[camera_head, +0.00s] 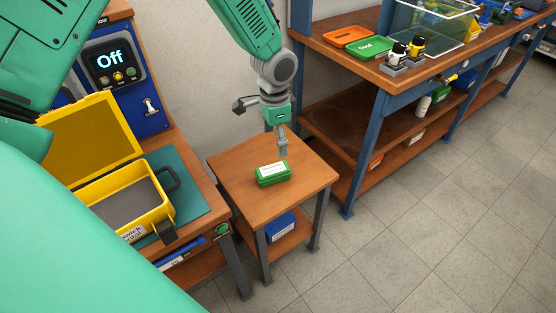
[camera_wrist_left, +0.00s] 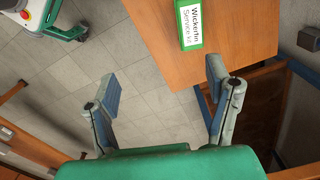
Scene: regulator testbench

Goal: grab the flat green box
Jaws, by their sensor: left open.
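The flat green box (camera_head: 273,176) with a white label on top lies on the small wooden table (camera_head: 318,174). In the left wrist view, the box (camera_wrist_left: 188,40) shows at the top, its label facing the camera and its upper end cut off by the frame. My left gripper (camera_head: 283,148) is just behind the box in the head view, apart from it. In the wrist view my left gripper (camera_wrist_left: 162,80) is open and empty, its fingers spread wide, with the box beyond them, nearer the right finger. My right gripper is not in view.
An open yellow case (camera_head: 165,212) sits on a teal mat on the left bench. A blue panel reading "Off" (camera_head: 108,58) stands behind it. A blue box (camera_head: 281,227) is on the small table's lower shelf. The right workbench (camera_head: 320,30) holds trays and bottles.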

